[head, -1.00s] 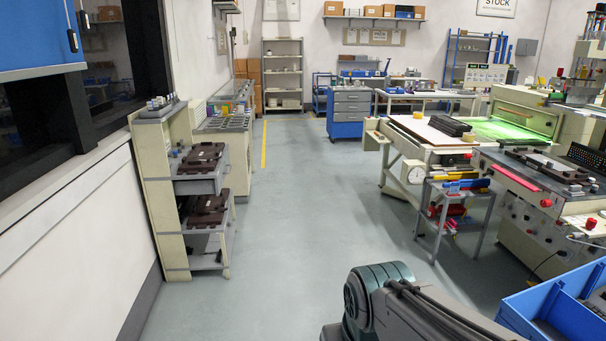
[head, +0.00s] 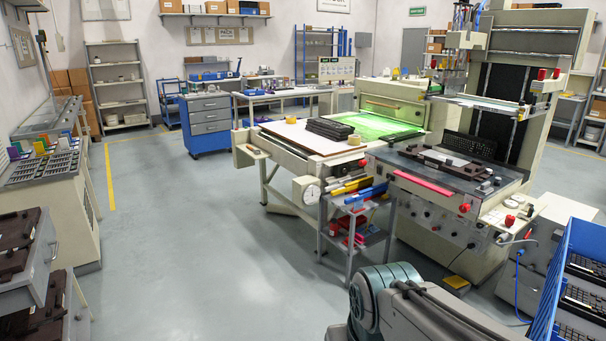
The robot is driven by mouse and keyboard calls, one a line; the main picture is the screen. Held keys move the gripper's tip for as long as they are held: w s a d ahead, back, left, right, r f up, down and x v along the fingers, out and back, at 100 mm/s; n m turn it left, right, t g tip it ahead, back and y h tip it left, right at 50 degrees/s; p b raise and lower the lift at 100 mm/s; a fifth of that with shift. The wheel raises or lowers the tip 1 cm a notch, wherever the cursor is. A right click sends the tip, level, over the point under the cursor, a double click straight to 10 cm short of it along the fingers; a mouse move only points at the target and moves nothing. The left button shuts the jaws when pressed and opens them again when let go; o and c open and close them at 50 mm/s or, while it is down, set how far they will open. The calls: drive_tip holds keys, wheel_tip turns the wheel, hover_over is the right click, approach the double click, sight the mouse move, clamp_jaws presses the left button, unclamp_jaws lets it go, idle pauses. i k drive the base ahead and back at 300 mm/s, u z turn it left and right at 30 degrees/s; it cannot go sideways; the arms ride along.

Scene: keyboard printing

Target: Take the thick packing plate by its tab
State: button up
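I cannot make out a thick packing plate with a tab for certain in the head view. Dark brown plates lie on the shelves of a rack at the left edge, an upper one (head: 18,245) and a lower one (head: 40,318); their tabs are too small to tell. My arm shows at the bottom centre, but my gripper is out of view.
A cream press with a grey bed (head: 450,172) stands at the right, with a small trolley (head: 350,240) before it. A table with a green-lit surface (head: 380,128) is behind. A blue crate (head: 575,255) of keyboards is at the lower right. The middle floor (head: 190,220) is clear.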

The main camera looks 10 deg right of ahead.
sight(449, 160)
drive_tip(key=z, duration=0.7)
drive_tip(key=i, duration=1.65)
drive_tip(key=z, duration=0.35)
drive_tip(key=i, duration=2.15)
